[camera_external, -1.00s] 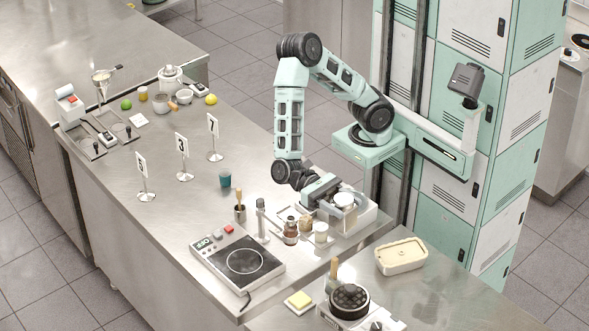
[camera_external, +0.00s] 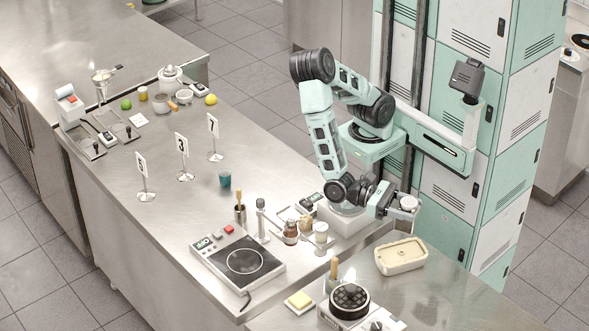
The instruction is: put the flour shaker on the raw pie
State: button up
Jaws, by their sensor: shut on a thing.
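My gripper (camera_external: 395,206) is shut on a small white round container with a greyish top, which looks like the flour shaker (camera_external: 407,202). It is held up in the air beyond the right end of the long counter, behind the pie dish. The pale rectangular dish with a cream top looks like the raw pie (camera_external: 401,254). It stands on the front right steel table, apart from my gripper and a little in front of it in the picture. The fingers are small here and partly hidden by the shaker.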

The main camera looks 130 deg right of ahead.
notch_tip(320, 180, down, 10)
jog(key=shift+p, duration=0.55)
jog(key=shift+f, duration=0.1)
jog(key=o, duration=1)
jog(key=shift+o, duration=0.2)
